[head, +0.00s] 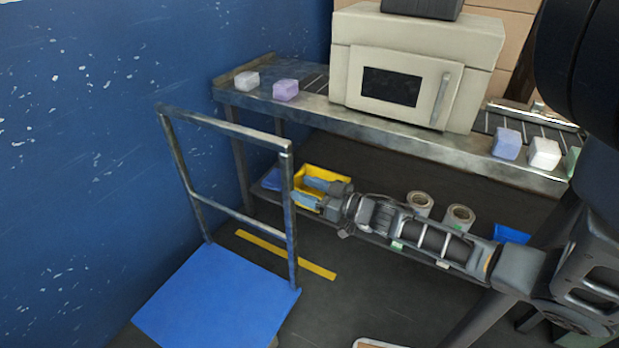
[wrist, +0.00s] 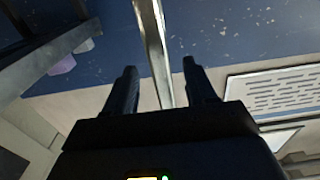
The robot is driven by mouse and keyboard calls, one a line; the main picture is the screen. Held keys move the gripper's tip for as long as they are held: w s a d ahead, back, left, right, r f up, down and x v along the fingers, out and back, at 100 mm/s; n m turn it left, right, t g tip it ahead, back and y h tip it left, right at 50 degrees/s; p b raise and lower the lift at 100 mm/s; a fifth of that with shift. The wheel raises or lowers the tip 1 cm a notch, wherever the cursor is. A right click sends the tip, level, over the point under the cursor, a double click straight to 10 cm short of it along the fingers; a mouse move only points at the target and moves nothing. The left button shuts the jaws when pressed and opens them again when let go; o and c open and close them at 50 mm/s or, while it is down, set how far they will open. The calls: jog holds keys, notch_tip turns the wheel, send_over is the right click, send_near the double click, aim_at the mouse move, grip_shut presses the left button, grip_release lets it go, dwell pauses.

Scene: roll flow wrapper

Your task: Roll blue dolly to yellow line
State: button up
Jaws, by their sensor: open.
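The blue dolly (head: 215,300) stands on the floor at the lower left, beside the blue wall, with an upright worn metal handle frame (head: 222,128). The yellow line (head: 312,264) is a strip on the dark floor, passing behind the handle's right post. My gripper (head: 300,189) is open and points left, with its fingertips close to that right post. In the wrist view a metal bar (wrist: 150,35) shows between the two spread fingers (wrist: 160,67). I cannot tell whether they touch it.
A metal conveyor table (head: 310,108) carries a beige machine (head: 400,75) and several small blocks. A low shelf under it holds a yellow bin (head: 335,176), white rolls (head: 459,217) and a blue bin (head: 512,234). The blue wall (head: 80,130) bounds the left. Dark floor around the line looks clear.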

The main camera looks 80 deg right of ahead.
aim_at(282, 180)
jog(key=shift+w+d, duration=0.2)
jog(key=shift+w, duration=0.3)
jog(key=shift+x, duration=3.3)
grip_shut()
jog(key=shift+d, duration=0.1)
